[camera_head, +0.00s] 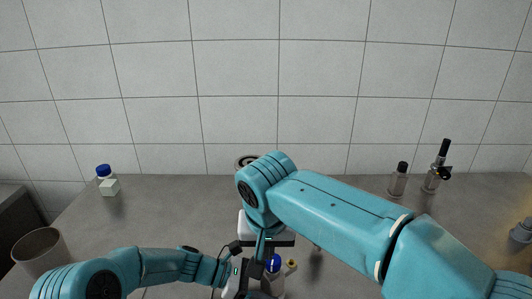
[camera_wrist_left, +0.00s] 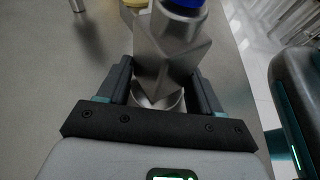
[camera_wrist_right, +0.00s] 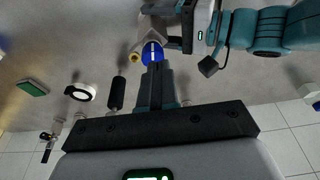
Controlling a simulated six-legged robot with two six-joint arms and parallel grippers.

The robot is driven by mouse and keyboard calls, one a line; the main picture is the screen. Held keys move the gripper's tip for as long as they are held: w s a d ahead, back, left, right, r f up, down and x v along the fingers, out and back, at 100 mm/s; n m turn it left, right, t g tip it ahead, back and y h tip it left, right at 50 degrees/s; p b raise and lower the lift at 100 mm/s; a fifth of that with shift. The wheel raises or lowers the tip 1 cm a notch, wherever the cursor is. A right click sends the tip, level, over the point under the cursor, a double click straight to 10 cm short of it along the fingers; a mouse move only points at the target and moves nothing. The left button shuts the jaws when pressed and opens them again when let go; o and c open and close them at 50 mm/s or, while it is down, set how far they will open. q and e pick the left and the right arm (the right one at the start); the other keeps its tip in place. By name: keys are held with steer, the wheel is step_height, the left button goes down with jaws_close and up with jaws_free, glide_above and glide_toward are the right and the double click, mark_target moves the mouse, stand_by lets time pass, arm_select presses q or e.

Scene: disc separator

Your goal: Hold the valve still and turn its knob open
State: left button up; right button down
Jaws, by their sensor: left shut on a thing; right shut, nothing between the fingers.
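The valve has a grey metal body (camera_wrist_left: 165,55), a blue knob (camera_head: 273,263) on top and a yellow fitting (camera_head: 291,265) at its side. My left gripper (camera_wrist_left: 155,85) is shut on the metal body, with one finger on each side of it. In the right wrist view the blue knob (camera_wrist_right: 152,52) carries a white line running roughly up and down the picture. My right gripper (camera_wrist_right: 156,72) is shut and empty, its fingertips at the knob's near edge. I cannot tell whether they touch the knob. In the head view my right arm partly covers this area.
A beaker (camera_head: 42,248) stands at the left. Two bottles (camera_head: 398,180) (camera_head: 434,176) stand at the back right. A green box (camera_wrist_right: 32,88) shows in the right wrist view.

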mark_target(267, 267)
steer(key=shift+s+x, duration=0.25)
steer(key=shift+x, duration=0.7)
steer(key=shift+s+x, duration=0.2)
steer(key=shift+x, duration=0.8)
steer(key=shift+s+x, duration=0.25)
steer(key=shift+x, duration=0.7)
steer(key=shift+w+d+f, duration=0.1)
steer(key=shift+f, duration=0.05)
